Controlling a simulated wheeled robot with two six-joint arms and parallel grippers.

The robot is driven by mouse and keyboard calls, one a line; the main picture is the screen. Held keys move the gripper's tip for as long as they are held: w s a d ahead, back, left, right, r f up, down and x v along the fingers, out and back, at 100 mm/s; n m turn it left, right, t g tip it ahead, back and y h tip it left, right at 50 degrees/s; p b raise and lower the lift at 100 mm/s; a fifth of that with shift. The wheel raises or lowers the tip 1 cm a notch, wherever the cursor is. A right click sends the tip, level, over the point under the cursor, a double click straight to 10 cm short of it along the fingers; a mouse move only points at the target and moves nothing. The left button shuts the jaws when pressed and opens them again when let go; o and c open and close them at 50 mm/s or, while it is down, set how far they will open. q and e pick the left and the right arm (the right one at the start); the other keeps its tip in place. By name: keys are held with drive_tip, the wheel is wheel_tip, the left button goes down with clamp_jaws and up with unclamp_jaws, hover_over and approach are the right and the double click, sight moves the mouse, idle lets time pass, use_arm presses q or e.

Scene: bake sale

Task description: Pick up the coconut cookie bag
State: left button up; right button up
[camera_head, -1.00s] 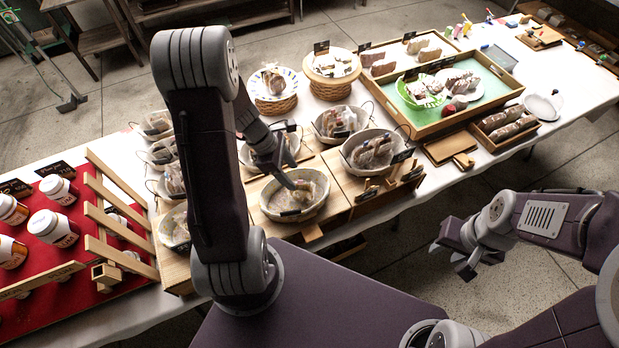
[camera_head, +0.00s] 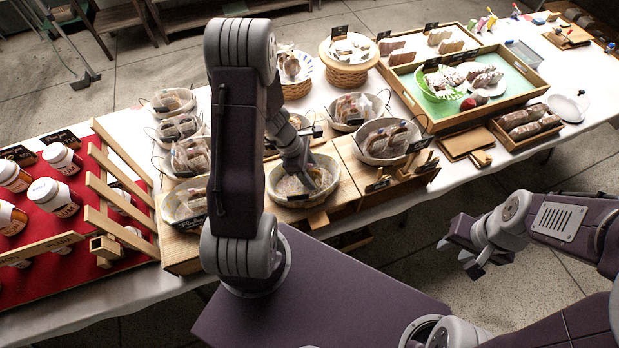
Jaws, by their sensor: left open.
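Bags of cookies stand in several round baskets; the labels are too small to read, so I cannot tell which is coconut. My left gripper (camera_head: 311,180) points down into the front-middle basket (camera_head: 275,194), over a clear bag (camera_head: 291,185) with pale contents. The gripper is open; its fingers partly hide the bag, and I cannot tell whether they touch it. Another basket (camera_head: 369,158) with bagged cookies is just to the right. My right gripper (camera_head: 470,262) hangs empty over the floor at the right, away from the table.
My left arm hides part of the baskets on the left. More bag baskets (camera_head: 190,157) stand there, beside a red cloth (camera_head: 62,226) with jars and a wooden rack (camera_head: 121,212). A green-lined tray (camera_head: 487,95) and a wooden box (camera_head: 527,125) are at the right.

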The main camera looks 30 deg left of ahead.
use_arm(q)
drive_tip(key=shift+x, duration=0.75)
drive_tip(key=shift+w+f, duration=0.15)
drive_tip(key=shift+w, duration=0.1)
drive_tip(key=shift+s, duration=0.1)
drive_tip(key=c, duration=1)
use_arm(e)
drive_tip(key=shift+w+f, duration=0.1)
drive_tip(key=shift+f, duration=0.2)
